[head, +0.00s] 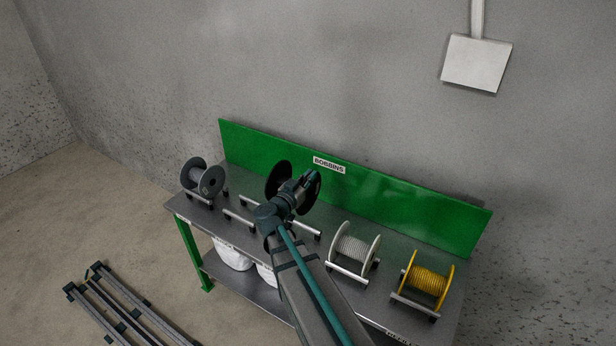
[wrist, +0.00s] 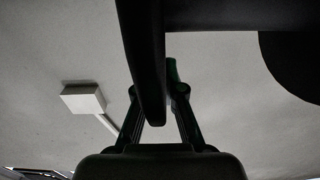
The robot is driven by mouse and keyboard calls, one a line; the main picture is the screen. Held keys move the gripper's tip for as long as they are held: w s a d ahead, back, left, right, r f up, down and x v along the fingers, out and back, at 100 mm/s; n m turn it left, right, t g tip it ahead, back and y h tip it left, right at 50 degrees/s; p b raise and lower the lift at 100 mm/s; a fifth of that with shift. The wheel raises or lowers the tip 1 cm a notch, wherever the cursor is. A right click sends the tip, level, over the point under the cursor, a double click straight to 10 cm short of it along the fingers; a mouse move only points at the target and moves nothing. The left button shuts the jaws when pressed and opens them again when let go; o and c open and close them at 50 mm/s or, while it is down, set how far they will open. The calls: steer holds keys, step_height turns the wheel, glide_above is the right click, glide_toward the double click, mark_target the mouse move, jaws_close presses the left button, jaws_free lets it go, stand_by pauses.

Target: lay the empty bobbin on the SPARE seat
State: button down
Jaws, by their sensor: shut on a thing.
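My gripper (head: 303,186) is above the middle of the bench, shut on the rim of a black bobbin (head: 279,178). In the wrist view the near flange of the bobbin (wrist: 142,40) passes between my two fingers (wrist: 157,95). A bare dark core runs to the far flange at the right, and I see no cable on it. The bobbin is held clear of the bench, in front of the green backboard. Empty seat rails (head: 239,219) show below it, partly hidden by my arm. I cannot read which seat is marked SPARE.
A grey bobbin (head: 203,178) sits at the bench's left end. A bobbin of pale cable (head: 355,248) and one of yellow cable (head: 428,284) sit at the right. The green backboard (head: 400,200) stands behind.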

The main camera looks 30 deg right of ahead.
mark_target(309, 198)
steer(key=shift+s+d+f, duration=0.1)
steer(key=shift+f, duration=0.85)
step_height(309, 198, down, 5)
steer(key=b, duration=0.4)
steer(key=shift+b, duration=0.4)
steer(key=shift+r+p, duration=0.15)
steer(key=shift+p, duration=0.65)
steer(key=shift+f, duration=0.2)
steer(key=shift+f+b, duration=2.05)
steer(key=shift+f, duration=2.9)
steer(key=c, duration=1.2)
jaws_free()
